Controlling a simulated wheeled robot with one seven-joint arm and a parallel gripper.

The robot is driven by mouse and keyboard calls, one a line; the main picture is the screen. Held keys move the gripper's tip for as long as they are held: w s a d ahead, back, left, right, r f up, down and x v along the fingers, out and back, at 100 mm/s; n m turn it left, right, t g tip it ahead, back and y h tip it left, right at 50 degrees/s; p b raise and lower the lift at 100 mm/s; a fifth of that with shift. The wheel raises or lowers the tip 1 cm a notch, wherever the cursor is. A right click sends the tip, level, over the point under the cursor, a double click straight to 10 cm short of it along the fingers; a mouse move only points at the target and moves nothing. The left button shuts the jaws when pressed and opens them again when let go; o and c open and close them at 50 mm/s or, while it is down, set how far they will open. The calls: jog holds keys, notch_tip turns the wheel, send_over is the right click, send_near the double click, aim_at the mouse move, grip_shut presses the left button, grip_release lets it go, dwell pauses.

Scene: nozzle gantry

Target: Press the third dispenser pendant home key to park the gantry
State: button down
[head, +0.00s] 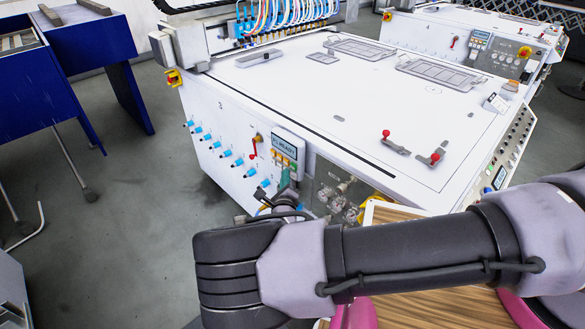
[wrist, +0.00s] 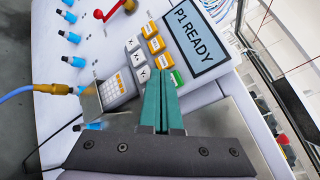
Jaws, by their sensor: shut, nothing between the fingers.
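The pendant's screen (wrist: 196,35) reads "P1 READY" in the wrist view. The pendant (head: 288,146) also shows in the head view, on the side of the machine marked 3. Beside the screen are a column of orange keys (wrist: 155,44), a green key (wrist: 177,78) and a column of white keys (wrist: 138,59). The small key labels are too blurred to read surely. My gripper (wrist: 160,84) has green fingers, shut and empty, with tips close by the green key and the lowest white key. I cannot tell whether they touch. It shows partly in the head view (head: 285,179).
A grey keypad (wrist: 116,88) sits left of my fingers. A red lever (head: 253,148) and rows of blue fittings (head: 238,162) line the panel. The white machine top (head: 290,85) is broad. Blue tables (head: 90,40) stand at left; grey floor lies between.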

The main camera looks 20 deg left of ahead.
jog(key=shift+s+a, duration=0.35)
jog(key=shift+s, duration=0.35)
jog(key=shift+s+a, duration=0.4)
jog(key=shift+s, duration=0.3)
jog(key=shift+s+a, duration=0.35)
jog(key=shift+s, duration=0.35)
